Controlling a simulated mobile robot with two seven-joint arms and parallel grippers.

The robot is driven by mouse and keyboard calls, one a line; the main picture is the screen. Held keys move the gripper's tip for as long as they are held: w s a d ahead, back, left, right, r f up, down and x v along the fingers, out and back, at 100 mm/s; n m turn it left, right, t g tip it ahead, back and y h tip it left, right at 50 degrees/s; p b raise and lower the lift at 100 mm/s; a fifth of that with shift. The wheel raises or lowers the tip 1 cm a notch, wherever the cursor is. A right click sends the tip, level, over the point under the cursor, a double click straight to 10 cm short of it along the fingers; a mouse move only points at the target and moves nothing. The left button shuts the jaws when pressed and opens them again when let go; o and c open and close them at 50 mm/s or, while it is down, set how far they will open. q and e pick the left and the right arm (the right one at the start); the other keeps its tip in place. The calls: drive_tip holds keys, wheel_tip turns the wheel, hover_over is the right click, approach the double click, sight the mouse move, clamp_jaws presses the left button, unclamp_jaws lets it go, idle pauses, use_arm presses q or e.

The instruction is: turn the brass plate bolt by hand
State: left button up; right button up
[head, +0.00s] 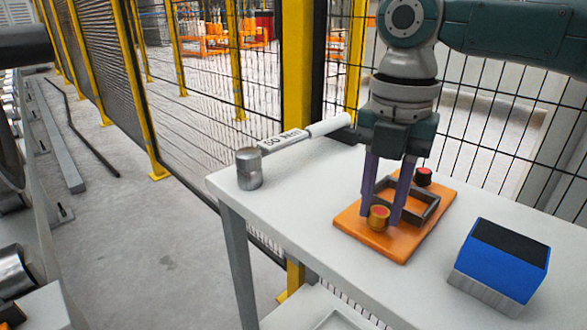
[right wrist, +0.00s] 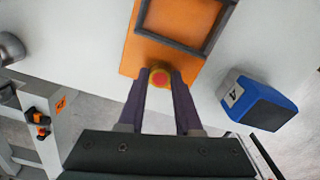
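The brass bolt (head: 378,218) has a reddish top and stands upright at the near end of the orange plate (head: 352,222) on the table. My right gripper (head: 384,212) points down over it, with one purple finger on each side. In the right wrist view the bolt (right wrist: 160,77) sits between the fingertips (right wrist: 161,80), and both appear to touch its sides. A dark rectangular frame (head: 430,211) lies on the plate, partly hidden by the fingers. A second, dark bolt with a red top (head: 424,177) stands at the plate's far end. My left gripper is not in view.
A white-handled hammer-like tool with a metal head (head: 249,168) lies at the table's left corner. A blue box with a black top (head: 502,258) stands right of the plate. Yellow-posted mesh fencing (head: 300,70) runs behind the table (head: 300,215). Bare tabletop separates these things.

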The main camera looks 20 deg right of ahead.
clamp_jaws()
